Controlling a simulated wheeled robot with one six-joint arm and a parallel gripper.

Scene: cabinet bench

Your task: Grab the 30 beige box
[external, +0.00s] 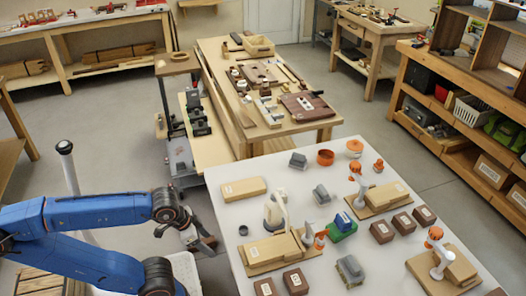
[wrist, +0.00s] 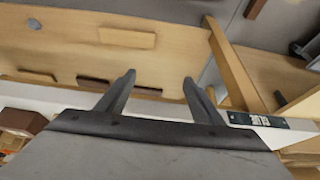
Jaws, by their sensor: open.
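A beige box with a white label (external: 243,189) lies flat at the left back of the white table (external: 300,165). More beige boxes lie on the same table: one at the front left (external: 268,250), one at the back right (external: 384,197) and one at the front right (external: 462,268). The label numbers are too small to read, so I cannot tell which is 30. My gripper (external: 205,243) is just left of the white table, apart from the boxes. In the wrist view, my gripper (wrist: 158,92) has its fingers spread with nothing between them.
Brown labelled boxes (external: 382,231), a green and blue item (external: 342,226), grey items and orange-and-white figures crowd the white table. A wooden workbench (external: 262,85) stands behind it. The wrist view faces wooden surfaces (wrist: 180,50).

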